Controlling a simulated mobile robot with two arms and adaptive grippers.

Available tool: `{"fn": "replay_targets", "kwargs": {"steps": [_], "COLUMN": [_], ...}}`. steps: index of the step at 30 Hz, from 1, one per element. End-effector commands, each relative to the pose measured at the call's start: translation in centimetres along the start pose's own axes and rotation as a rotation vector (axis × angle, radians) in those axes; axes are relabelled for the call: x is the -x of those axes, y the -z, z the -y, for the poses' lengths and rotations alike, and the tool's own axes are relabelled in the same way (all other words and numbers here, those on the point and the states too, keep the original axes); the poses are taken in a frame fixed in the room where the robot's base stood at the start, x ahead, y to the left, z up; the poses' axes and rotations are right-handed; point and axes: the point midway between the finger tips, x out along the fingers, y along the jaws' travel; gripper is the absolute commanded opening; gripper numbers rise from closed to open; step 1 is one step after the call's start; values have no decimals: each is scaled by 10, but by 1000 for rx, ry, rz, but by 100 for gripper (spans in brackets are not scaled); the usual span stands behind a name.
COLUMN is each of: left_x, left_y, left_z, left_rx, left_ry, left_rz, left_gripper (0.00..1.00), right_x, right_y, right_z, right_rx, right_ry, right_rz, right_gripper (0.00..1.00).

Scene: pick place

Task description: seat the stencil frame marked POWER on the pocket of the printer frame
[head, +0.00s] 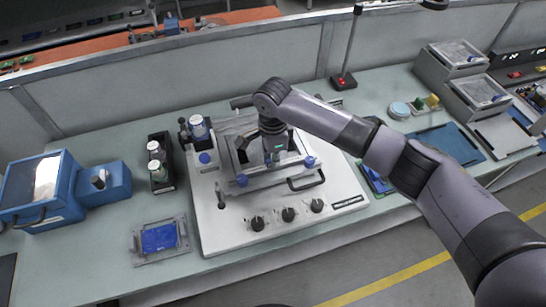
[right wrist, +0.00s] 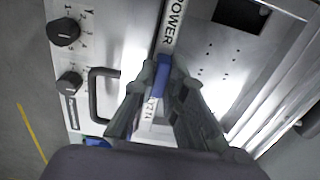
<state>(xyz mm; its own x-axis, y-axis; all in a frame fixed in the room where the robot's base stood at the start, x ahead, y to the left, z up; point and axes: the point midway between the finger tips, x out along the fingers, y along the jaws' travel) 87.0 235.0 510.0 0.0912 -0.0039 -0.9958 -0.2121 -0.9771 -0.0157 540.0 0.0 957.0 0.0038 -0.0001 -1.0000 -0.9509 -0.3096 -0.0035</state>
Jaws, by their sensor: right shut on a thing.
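The stencil frame marked POWER (right wrist: 173,28) shows in the right wrist view as a narrow pale edge with black lettering. My right gripper (right wrist: 160,85) is shut on a blue grip on this edge. In the head view my right gripper (head: 272,153) is over the middle of the printer and hides much of what it holds. The white printer (head: 228,225) has several black knobs along its front. Its metal printer frame (right wrist: 215,62) lies under the held stencil frame in the right wrist view, with a dark rectangular opening. I cannot tell whether the stencil frame touches the pocket.
A grey fixture with a blue panel (head: 160,238) lies left of the printer. A lamp base (head: 343,80) and a blue mat (head: 449,142) are on the right.

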Motion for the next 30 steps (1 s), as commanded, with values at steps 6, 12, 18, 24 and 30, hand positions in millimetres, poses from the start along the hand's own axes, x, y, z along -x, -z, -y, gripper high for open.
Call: {"fn": "replay_targets", "kwargs": {"steps": [6,12,18,24,30], "left_x": [0,0,0,0,0], "left_y": [0,0,0,0,0], "left_z": [0,0,0,0,0], "left_rx": [0,0,-1,-1,-1], "left_ry": [0,0,0,0,0], "left_rz": [0,0,0,0,0], "left_gripper": [40,40,40,40,40], "right_x": [1,0,0,0,0], "right_y": [0,0,0,0,0], "right_z": [0,0,0,0,0], "right_rx": [0,0,0,0,0], "right_ry": [1,1,0,-1,0], "right_rz": [1,1,0,0,0], "right_gripper": [22,35,35,22,20]}}
